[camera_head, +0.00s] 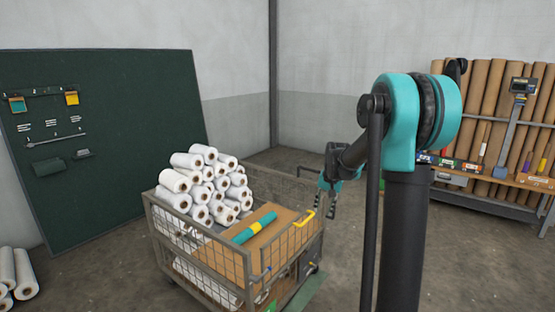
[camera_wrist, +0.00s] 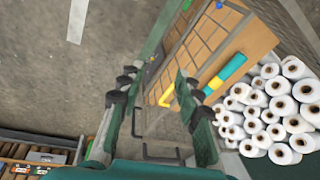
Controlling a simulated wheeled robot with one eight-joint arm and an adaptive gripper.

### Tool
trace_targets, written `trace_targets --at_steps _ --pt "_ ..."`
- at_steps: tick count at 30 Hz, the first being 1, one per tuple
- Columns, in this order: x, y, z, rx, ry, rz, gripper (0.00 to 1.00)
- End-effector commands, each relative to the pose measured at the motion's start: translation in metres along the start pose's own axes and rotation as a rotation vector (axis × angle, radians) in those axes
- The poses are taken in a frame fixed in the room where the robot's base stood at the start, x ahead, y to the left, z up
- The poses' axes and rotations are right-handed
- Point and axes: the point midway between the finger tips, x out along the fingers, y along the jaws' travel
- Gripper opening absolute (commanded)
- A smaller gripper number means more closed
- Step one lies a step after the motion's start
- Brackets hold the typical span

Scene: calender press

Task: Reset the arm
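My gripper (camera_head: 331,204) hangs above the floor at the right end of a wire-sided cart (camera_head: 232,264). In the wrist view my gripper (camera_wrist: 157,88) has its two fingers spread apart, with nothing between them but the cart's edge and floor beyond. A yellow handle-like piece (camera_head: 304,230) lies at the cart's right rim, a little left of my gripper. A teal roll with a yellow band (camera_head: 255,227) lies on a brown board (camera_head: 270,235) in the cart. My gripper appears apart from all of these.
Many white rolls (camera_head: 208,187) are piled in the cart. A green pegboard (camera_head: 110,130) stands at the left, with more white rolls (camera_head: 18,273) by it. A rack of brown rolls (camera_head: 490,110) stands at the right. Floor between cart and rack looks clear.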

Motion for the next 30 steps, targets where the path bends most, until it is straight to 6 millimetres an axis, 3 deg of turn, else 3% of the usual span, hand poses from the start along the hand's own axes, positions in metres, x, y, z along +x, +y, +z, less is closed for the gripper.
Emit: trace_targets --at_steps 1,9,18,24,30 --pt "-0.005 0.008 0.022 -0.022 0.01 0.002 0.34" --pt "-0.018 0.05 0.129 -0.145 0.066 0.016 0.34" --pt "-0.007 0.1 0.249 -0.28 0.124 0.037 0.34" --pt "0.005 0.122 0.3 -0.34 0.149 0.048 0.34" --pt "0.009 0.128 0.314 -0.358 0.156 0.053 0.34"
